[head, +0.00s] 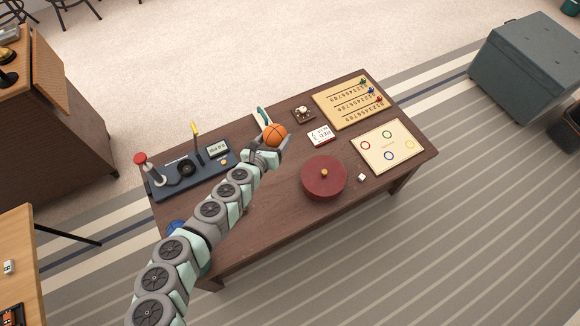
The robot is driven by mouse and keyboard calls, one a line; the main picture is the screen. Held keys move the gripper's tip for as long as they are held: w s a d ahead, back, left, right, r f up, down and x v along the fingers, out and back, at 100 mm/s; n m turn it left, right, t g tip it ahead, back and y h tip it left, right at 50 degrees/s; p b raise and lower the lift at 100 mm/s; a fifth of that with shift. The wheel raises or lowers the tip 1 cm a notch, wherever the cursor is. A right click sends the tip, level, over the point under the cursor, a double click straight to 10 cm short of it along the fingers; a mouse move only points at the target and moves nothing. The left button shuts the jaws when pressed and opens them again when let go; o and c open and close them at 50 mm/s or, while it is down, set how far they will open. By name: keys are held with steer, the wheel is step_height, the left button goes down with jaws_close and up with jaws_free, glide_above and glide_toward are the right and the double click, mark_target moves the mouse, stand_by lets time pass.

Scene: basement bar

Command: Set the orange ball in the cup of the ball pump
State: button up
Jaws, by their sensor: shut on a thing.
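The orange ball (276,132), with dark seams, is held in my gripper (273,136) above the far middle part of the brown table. One pale finger shows at its upper left and another part of the gripper at its lower right. The ball pump (164,190) stands on the left end of the table. It has a dark blue base, a red-topped plunger, a yellow lever and a small display. A round black ring on the base looks like the cup (186,168); nothing shows in it. The ball is to the right of the pump and apart from it.
A dark red round lidded box (323,178) and a small white die (362,177) are on the table's near right. A scoring board (335,102), a ring-marked board (370,151), a card (321,135) and a small brown stand (303,115) lie behind. A blue object (175,226) is partly hidden by my arm.

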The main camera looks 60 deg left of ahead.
steer(key=s+a+f+b, duration=0.3)
steer(key=s+a+f, duration=0.1)
steer(key=a+f, duration=0.1)
steer(key=shift+n+g+y, duration=0.3)
steer(key=shift+n, duration=0.1)
steer(key=f+b, duration=0.2)
steer(key=f, duration=0.2)
steer(key=f+b, duration=0.2)
steer(key=f, duration=0.3)
steer(key=f+b, duration=0.2)
steer(key=f, duration=0.3)
steer(key=shift+d+f, duration=0.1)
steer(key=shift+d, duration=0.2)
steer(key=shift+f+b, duration=0.9)
steer(key=shift+f, duration=1)
steer(key=shift+f+b, duration=0.2)
steer(key=shift+b, duration=0.1)
steer(key=o, duration=1.4)
steer(key=shift+c, duration=0.2)
steer(key=shift+r, duration=0.15)
